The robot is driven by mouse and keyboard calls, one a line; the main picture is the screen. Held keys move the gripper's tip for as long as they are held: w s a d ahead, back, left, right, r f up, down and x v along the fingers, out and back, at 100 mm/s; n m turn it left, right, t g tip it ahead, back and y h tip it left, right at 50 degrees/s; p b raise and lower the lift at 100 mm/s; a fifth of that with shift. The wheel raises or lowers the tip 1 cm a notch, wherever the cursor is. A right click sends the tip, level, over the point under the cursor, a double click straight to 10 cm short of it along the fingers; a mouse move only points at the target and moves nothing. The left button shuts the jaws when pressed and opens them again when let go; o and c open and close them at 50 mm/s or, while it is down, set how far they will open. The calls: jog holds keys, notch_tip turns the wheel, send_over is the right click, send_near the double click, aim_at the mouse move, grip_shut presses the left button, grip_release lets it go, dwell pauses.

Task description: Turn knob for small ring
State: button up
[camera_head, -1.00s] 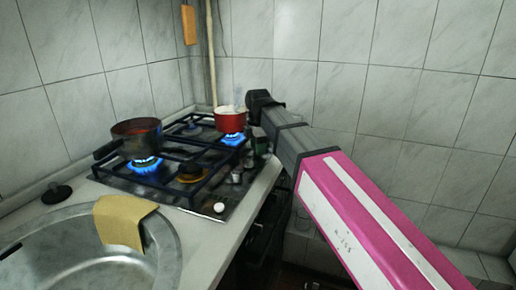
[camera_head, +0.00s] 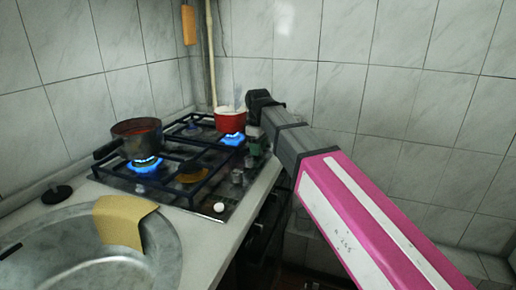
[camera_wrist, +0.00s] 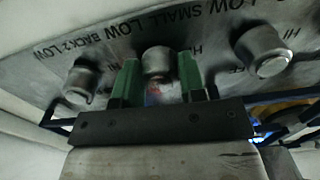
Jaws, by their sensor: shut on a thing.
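In the wrist view, the grey small-ring knob (camera_wrist: 157,61) sits on the steel panel just below the printed word "SMALL". My gripper (camera_wrist: 159,80) has its two green fingers on either side of this knob, shut on it. In the head view, my gripper (camera_head: 257,150) is at the right edge of the stove, partly hidden by my arm. The knob it holds cannot be made out clearly there. A burner with a brass-coloured base (camera_head: 192,177) at the front right of the hob shows no clear flame.
Other knobs flank the held one, at the left (camera_wrist: 82,82) and right (camera_wrist: 263,50). A dark pot (camera_head: 137,137) and a red pot (camera_head: 230,120) stand over blue flames. A white button (camera_head: 219,207) is at the panel's near end. A sink (camera_head: 150,262) with a tan cloth (camera_head: 122,222) is in front.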

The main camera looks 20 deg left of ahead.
jog(key=m, duration=1.3)
jog(key=shift+m, duration=0.4)
jog(key=m, duration=1.2)
jog(key=shift+m, duration=0.3)
jog(key=o, duration=0.9)
jog(key=shift+o, duration=0.2)
